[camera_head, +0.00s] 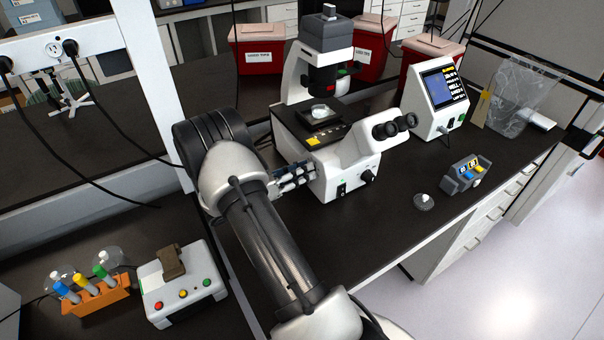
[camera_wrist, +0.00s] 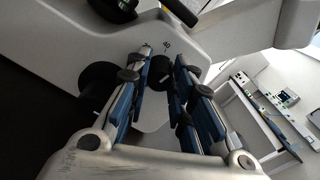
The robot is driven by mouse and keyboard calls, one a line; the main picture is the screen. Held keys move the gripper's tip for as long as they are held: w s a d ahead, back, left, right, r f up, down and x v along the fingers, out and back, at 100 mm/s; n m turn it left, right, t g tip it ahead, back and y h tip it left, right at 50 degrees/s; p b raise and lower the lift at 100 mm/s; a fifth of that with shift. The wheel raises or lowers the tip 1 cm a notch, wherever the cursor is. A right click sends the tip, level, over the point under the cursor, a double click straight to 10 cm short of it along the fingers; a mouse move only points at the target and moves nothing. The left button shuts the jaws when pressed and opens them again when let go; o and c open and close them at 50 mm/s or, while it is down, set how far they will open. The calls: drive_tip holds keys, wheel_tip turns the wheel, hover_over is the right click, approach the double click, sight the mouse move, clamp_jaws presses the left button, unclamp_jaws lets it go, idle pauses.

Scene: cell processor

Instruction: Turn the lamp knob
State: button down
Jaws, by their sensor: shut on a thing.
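The white microscope (camera_head: 352,172) stands on the dark bench, and my arm reaches its left side. My gripper (camera_head: 308,166) is at the lower left side of the microscope body. In the wrist view, my gripper (camera_wrist: 163,62) has its blue-padded fingers on either side of a small black lamp knob (camera_wrist: 160,70) with a white mark, below a printed number. The fingers are shut on this knob, and they hide part of its edges. A larger black knob (camera_wrist: 97,84) sits to the left of the fingers. In the head view, the gripped knob is hidden by the gripper.
A monitor box (camera_head: 437,103) and a small rack with coloured items (camera_head: 466,174) stand to the right. Red bins (camera_head: 258,49) stand behind. An orange tube rack (camera_head: 95,297) and a white box with coloured buttons (camera_head: 183,287) are at the lower left. The bench's right front is mostly clear.

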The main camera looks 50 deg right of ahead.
drive_tip(key=m+b, duration=0.5)
drive_tip(key=m, duration=0.6)
drive_tip(key=shift+m, duration=0.4)
idle(0.3)
drive_tip(key=c, duration=1.4)
unclamp_jaws()
drive_tip(key=shift+o, duration=0.2)
drive_tip(key=v, duration=1.2)
